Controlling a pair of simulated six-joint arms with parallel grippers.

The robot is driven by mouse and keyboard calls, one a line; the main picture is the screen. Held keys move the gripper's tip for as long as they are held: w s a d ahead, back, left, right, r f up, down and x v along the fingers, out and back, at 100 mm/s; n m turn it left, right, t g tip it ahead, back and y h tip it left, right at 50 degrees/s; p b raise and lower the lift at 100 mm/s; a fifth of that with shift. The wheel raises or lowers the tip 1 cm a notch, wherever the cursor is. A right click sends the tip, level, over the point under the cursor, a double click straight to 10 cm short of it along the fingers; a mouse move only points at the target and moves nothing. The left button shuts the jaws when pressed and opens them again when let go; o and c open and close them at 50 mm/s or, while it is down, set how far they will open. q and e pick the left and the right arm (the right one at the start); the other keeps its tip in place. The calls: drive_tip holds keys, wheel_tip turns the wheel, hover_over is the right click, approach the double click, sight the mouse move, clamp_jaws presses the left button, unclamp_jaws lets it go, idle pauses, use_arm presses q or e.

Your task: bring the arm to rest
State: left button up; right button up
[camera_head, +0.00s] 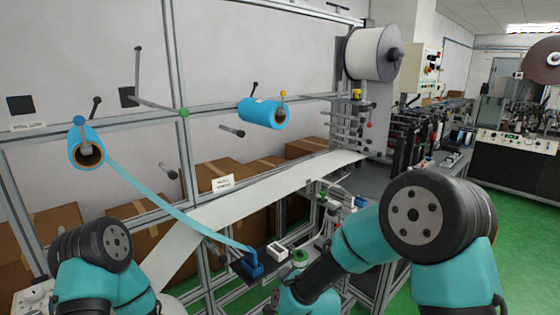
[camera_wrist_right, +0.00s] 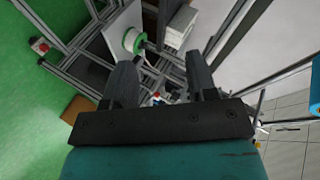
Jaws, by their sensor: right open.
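My right arm (camera_head: 400,245) comes in from the lower right of the head view, bent, with its forearm slanting down to the left. Its gripper tips are not visible there. In the right wrist view my right gripper (camera_wrist_right: 163,80) is open, its two dark fingers apart with nothing between them. My left arm (camera_head: 100,262) shows at the lower left of the head view, folded. Its gripper is out of the picture.
A metal frame carries blue rolls (camera_head: 88,152) (camera_head: 262,113) and a large white reel (camera_head: 372,54). A blue strip runs down to a blue block (camera_head: 250,264). A white web (camera_head: 250,192) crosses the middle. Cardboard boxes (camera_head: 218,175) stand behind. Green floor (camera_head: 520,240) is open at right.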

drive_tip(key=s+d+f+n+g+h, duration=0.15)
drive_tip(key=s+d+f+g, duration=0.25)
drive_tip(key=s+d+f, duration=0.55)
drive_tip(key=s+d+f+n+g, duration=0.35)
drive_tip(key=s+d+f, duration=0.25)
drive_tip(key=f, duration=0.6)
drive_tip(key=s+d+f+n+g, duration=0.1)
drive_tip(key=s+d+f, duration=0.1)
drive_tip(key=s, duration=0.3)
drive_tip(key=s+d+f+n+g, duration=0.1)
drive_tip(key=s+d+f+g, duration=0.1)
drive_tip(key=s, duration=0.3)
drive_tip(key=shift+f+y, duration=0.35)
drive_tip(key=shift+f, duration=0.1)
drive_tip(key=shift+w+g, duration=0.1)
drive_tip(key=shift+g, duration=0.15)
